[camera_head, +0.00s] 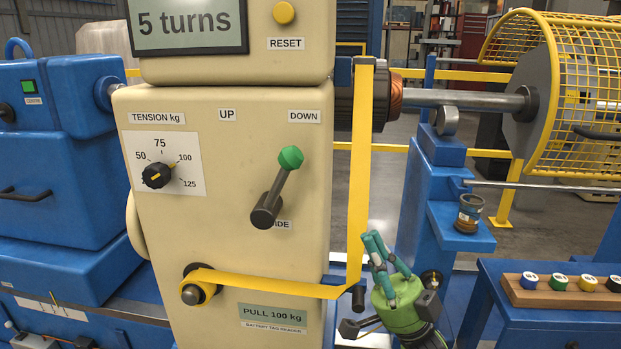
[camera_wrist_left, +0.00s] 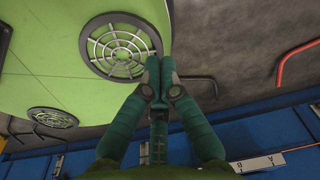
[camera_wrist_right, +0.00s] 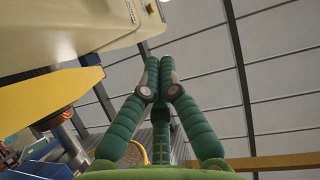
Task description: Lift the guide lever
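The guide lever (camera_head: 277,188) is on the front of the beige machine. It has a dark shaft and a green knob (camera_head: 290,158). It leans up to the right, with its knob below the DOWN label (camera_head: 303,116); its pivot partly hides the label beneath. My right gripper (camera_head: 372,240) is right of the beige machine and below the lever, pointing up, apart from it. Its fingertips are together and empty in the right wrist view (camera_wrist_right: 160,64). My left gripper (camera_wrist_left: 160,64) shows only in the left wrist view, fingertips together and empty. The lever is not seen there.
A yellow band (camera_head: 360,170) runs from a roller (camera_head: 196,290) across the machine, then up to the rotor (camera_head: 378,95), between my right gripper and the lever. A blue stand (camera_head: 440,180) and a rack of colored caps (camera_head: 562,292) stand to the right.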

